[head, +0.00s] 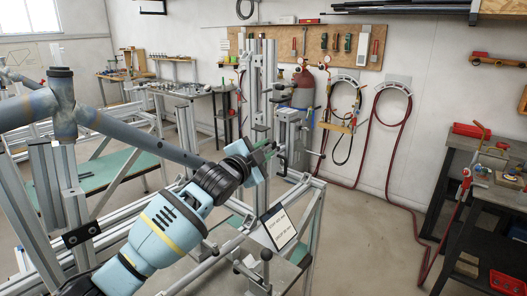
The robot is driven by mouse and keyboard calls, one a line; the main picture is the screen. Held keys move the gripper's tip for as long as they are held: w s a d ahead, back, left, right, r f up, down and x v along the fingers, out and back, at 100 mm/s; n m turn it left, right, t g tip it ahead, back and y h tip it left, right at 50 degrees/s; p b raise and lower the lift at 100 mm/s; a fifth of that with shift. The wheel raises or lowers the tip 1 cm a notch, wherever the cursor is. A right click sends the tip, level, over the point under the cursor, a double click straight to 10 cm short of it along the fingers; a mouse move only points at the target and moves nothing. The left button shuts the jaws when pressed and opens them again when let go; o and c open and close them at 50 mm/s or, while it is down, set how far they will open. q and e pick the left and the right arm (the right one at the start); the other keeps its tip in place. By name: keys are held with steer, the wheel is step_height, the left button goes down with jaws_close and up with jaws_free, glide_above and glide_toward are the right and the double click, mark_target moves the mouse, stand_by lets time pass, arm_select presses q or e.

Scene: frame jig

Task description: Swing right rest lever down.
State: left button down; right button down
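A jig of pale metal rails (312,215) holds a blue-grey tubular frame (125,133), whose tube runs to the right behind my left arm. My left gripper (271,149) is at the middle, above the jig and in front of a grey upright unit (290,140). Its fingertips are small and dark green; the gap between them is unclear. A thin rod lever (314,153) sticks out to the right of the upright unit, apart from the fingers. A short lever with a dark knob (265,256) stands up on the front rail. I cannot tell which is the right rest lever. My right gripper is not in view.
A small sign (279,228) leans on the jig below my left gripper. A dark red gas cylinder (303,87) and hoses (385,150) are behind.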

arm_select(q)
steer(key=shift+f, duration=0.35)
steer(key=t+b, duration=0.1)
steer(key=t+h+b, duration=0.1)
steer(key=shift+f+t, duration=0.25)
steer(key=shift+t, duration=0.05)
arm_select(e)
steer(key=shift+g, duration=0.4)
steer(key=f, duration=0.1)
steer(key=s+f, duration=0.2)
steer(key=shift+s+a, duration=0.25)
arm_select(q)
steer(key=c, duration=1.5)
jaws_free()
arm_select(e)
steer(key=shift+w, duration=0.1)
